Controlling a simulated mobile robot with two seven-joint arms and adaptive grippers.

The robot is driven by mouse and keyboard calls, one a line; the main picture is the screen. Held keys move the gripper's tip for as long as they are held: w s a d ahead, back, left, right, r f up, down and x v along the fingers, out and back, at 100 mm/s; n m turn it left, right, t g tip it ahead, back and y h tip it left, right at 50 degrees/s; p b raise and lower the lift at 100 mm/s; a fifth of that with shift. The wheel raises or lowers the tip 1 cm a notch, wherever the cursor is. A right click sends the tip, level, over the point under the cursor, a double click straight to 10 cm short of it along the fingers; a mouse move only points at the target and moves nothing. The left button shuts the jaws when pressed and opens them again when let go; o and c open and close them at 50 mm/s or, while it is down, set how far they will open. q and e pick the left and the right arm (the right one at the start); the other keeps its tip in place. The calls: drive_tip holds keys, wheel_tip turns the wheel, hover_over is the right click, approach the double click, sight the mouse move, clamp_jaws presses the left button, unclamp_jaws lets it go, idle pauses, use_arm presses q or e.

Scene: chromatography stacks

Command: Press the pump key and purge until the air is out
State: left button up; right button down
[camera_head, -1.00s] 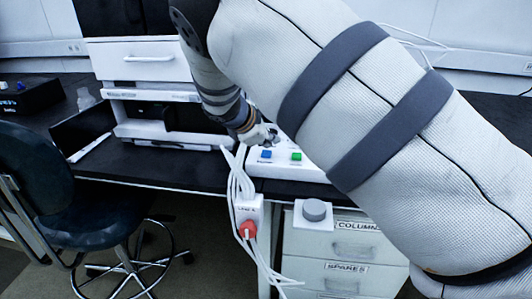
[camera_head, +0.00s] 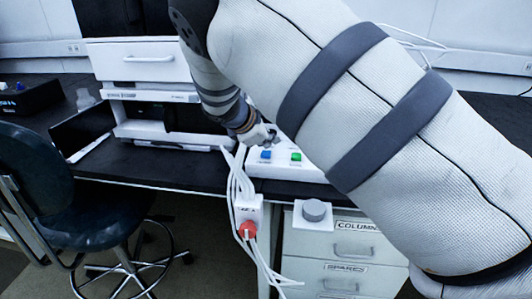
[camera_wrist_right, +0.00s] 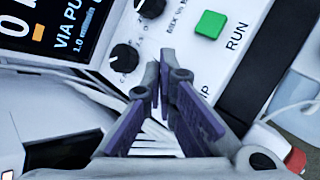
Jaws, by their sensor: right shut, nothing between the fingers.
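The white control panel (camera_head: 300,172) stands on the bench in the head view, with a blue key (camera_head: 265,155) and a green key (camera_head: 296,157). In the wrist view the green key (camera_wrist_right: 210,24) is labelled RUN. A label ending in "P" shows just right of my fingers there, and the key beside it is hidden behind them. My right gripper (camera_head: 271,141) is just behind the blue key in the head view. Its purple-padded fingers (camera_wrist_right: 160,78) are shut and empty over the panel; I cannot tell whether they touch it. My left gripper is not in view.
Two black dials (camera_wrist_right: 138,35) and a lit display (camera_wrist_right: 55,30) lie beside the keys. White cables and a power strip with a red plug (camera_head: 248,229) hang at the bench front. A dark chair (camera_head: 55,205) stands at left. My arm covers the right side.

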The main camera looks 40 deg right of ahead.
sight(268, 154)
drive_tip(key=shift+f, duration=0.45)
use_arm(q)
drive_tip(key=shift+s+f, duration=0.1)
use_arm(e)
drive_tip(key=shift+f, duration=0.55)
idle(0.5)
drive_tip(key=shift+r, duration=0.1)
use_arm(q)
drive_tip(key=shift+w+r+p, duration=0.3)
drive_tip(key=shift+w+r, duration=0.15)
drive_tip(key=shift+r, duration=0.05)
use_arm(e)
drive_tip(key=shift+r, duration=0.9)
drive_tip(key=shift+r+p, duration=0.85)
drive_tip(key=shift+r, duration=1.75)
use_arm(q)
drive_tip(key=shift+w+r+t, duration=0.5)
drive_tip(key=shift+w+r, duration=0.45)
use_arm(e)
drive_tip(key=shift+f, duration=0.1)
